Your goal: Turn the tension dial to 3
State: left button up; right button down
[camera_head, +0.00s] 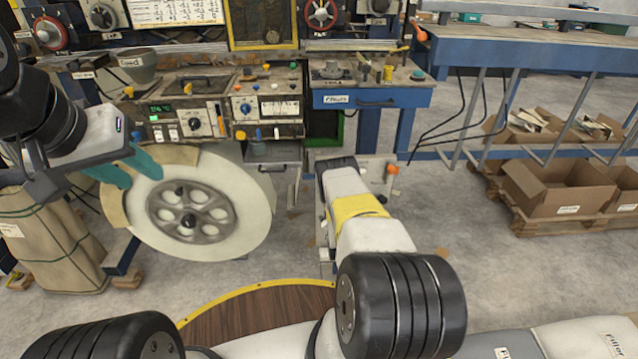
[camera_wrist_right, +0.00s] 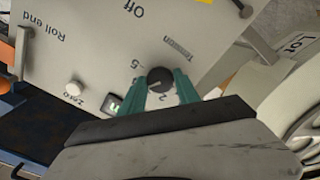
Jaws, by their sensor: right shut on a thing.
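The tension dial (camera_wrist_right: 160,79) is a small black knob on a pale grey panel (camera_wrist_right: 95,45), printed "Tension".
The large white roll (camera_head: 240,205) on a grey hub stands at the left. A blue bench (camera_head: 375,97) stands behind. Cardboard boxes (camera_head: 560,190) are at the right.

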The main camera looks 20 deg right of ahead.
jog(key=n, duration=0.6)
jog(key=shift+n, duration=0.3)
dwell(0.4)
jog(key=c, duration=0.9)
grip_release()
jog(key=shift+s, duration=0.15)
jog(key=v, duration=0.7)
jog(key=shift+s, duration=0.3)
